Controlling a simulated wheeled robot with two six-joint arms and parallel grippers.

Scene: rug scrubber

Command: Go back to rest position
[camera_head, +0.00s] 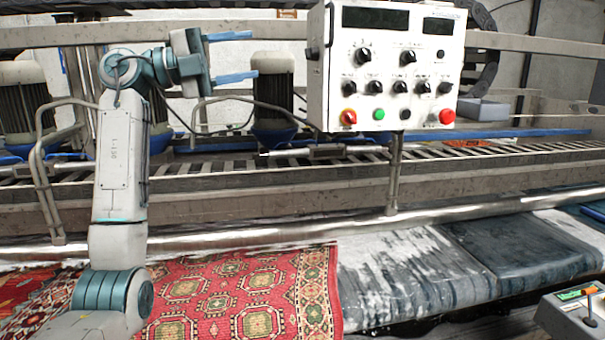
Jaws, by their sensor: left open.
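My left gripper (234,57) is raised at the upper left, with its two blue fingers pointing right and spread apart. Nothing is between them. Its fingertips are a short way left of the white control box (386,100), with a gap between. My left arm rises from the bottom left in front of the rugs. My right gripper is not in view.
A red patterned rug (245,290) and wet grey-blue rugs (400,275) lie below the metal roller (270,236). A slatted rail runs across behind. A grey box with a small lever (588,312) stands at the lower right. Motors (272,85) stand behind my gripper.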

